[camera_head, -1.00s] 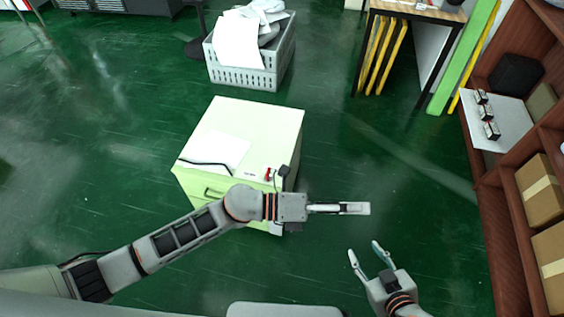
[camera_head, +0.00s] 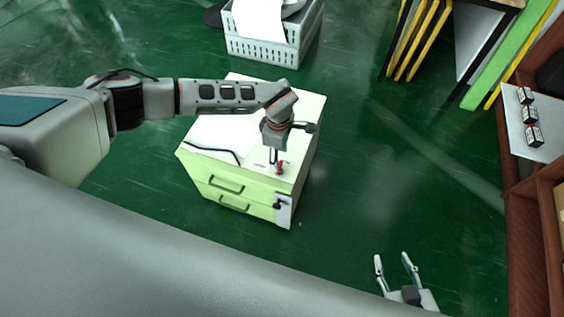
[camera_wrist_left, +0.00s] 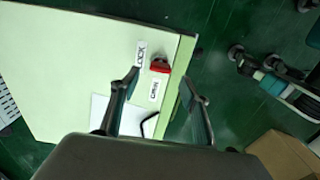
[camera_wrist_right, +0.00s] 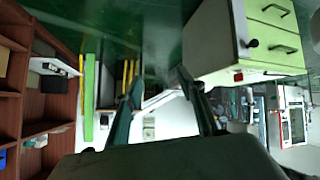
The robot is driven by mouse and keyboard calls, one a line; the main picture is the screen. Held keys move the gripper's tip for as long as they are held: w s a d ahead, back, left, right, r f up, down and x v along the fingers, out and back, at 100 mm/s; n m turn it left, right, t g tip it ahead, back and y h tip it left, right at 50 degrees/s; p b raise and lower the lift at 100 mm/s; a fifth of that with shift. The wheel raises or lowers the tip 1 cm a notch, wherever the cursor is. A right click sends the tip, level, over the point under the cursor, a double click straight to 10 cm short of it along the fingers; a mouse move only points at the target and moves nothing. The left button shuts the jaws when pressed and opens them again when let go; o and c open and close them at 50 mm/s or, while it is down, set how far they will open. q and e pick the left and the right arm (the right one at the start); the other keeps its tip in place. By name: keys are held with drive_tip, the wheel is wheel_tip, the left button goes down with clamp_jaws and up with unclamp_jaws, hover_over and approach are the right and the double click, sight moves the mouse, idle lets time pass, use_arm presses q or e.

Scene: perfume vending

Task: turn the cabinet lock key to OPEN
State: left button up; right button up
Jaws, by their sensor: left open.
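The light green cabinet (camera_head: 240,182) stands on the floor, with a small red key (camera_head: 281,168) upright on its top near the right edge. In the left wrist view the red key (camera_wrist_left: 160,66) sits between a LOCK label (camera_wrist_left: 141,54) and an OPEN label (camera_wrist_left: 154,90). My left gripper (camera_head: 274,160) points down over the cabinet top beside the key. Its fingers (camera_wrist_left: 160,88) are open and empty, with the key showing ahead between them. Whether a finger touches the key cannot be told. My right gripper (camera_head: 392,262) is open and empty, away from the cabinet at the lower right.
A dark knob (camera_head: 277,205) on a metal plate is at the cabinet's front corner, beside the drawer handles. A white basket (camera_head: 270,46) stands behind. A brown shelf (camera_head: 515,230) with small boxes (camera_head: 529,115) is at the right. Green floor between cabinet and shelf is clear.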

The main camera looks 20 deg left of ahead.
use_arm(q)
wheel_tip(320, 180, down, 5)
drive_tip(key=shift+s+r+b, duration=0.15)
drive_tip(key=shift+b, duration=0.4)
drive_tip(key=shift+f, duration=0.65)
use_arm(e)
drive_tip(key=shift+w+a+r, duration=0.25)
drive_tip(key=shift+w+r, duration=0.1)
drive_tip(key=shift+w, duration=0.3)
use_arm(q)
drive_tip(key=shift+c, duration=0.4)
use_arm(e)
drive_tip(key=shift+s, duration=0.1)
use_arm(q)
drive_tip(key=c, duration=1)
use_arm(e)
drive_tip(key=shift+s+a+f, duration=0.1)
drive_tip(key=shift+f, duration=0.05)
